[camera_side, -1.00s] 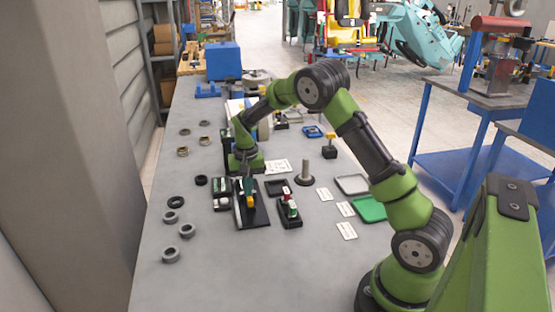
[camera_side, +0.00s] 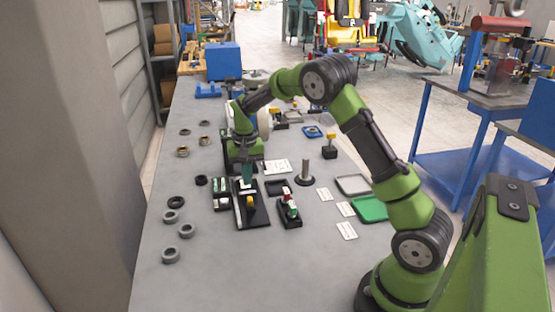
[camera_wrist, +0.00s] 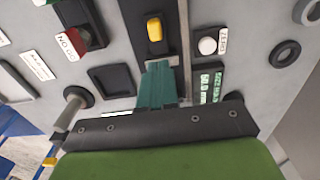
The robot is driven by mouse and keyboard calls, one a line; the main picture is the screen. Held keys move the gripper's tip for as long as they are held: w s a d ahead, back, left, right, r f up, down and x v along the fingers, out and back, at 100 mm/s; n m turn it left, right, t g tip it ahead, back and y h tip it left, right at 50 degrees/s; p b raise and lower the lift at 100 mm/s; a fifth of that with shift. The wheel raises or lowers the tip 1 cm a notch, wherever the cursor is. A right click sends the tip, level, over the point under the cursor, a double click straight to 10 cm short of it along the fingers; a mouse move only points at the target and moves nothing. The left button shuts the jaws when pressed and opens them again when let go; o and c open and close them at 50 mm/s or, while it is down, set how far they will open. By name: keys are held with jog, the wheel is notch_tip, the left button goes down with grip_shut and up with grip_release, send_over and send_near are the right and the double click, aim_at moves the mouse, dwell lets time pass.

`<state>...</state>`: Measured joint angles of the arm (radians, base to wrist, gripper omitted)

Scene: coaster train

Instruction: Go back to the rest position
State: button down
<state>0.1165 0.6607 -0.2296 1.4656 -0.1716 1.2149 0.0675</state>
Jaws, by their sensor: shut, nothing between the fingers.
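My gripper (camera_side: 247,184) points down above the black gauge fixture (camera_side: 262,217) on the grey bench. Its teal fingers are together and empty; they also show in the wrist view (camera_wrist: 156,68). The fixture has a yellow knob (camera_side: 250,201), seen close in front of the fingertips in the wrist view (camera_wrist: 155,29). In the side view the fingers overlap the fixture's far end; I cannot tell the exact gap.
A display box (camera_side: 222,203) and a NO GO block (camera_side: 289,221) flank the fixture. A post (camera_side: 306,171), a grey tray (camera_side: 352,178) and a green tray (camera_side: 370,210) stand right. Several rings (camera_side: 187,231) lie left, with bare bench between.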

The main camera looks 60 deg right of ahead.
jog(key=shift+s+f, duration=0.1)
jog(key=shift+f, duration=0.1)
jog(key=shift+s+a+f, duration=0.25)
jog(key=shift+s+a, duration=0.05)
jog(key=shift+s, duration=0.25)
jog(key=s+a+r+n+t+y, duration=0.1)
jog(key=s+a+r+n+t, duration=0.1)
jog(key=s+a+r, duration=0.6)
jog(key=s+a+r+n+t+y, duration=0.1)
jog(key=s+a+r+n+t, duration=0.2)
jog(key=s, duration=1.1)
jog(key=a+r+t, duration=0.2)
jog(key=a+r, duration=0.3)
jog(key=r, duration=0.1)
jog(key=shift+s+r, duration=0.15)
jog(key=shift+r, duration=0.1)
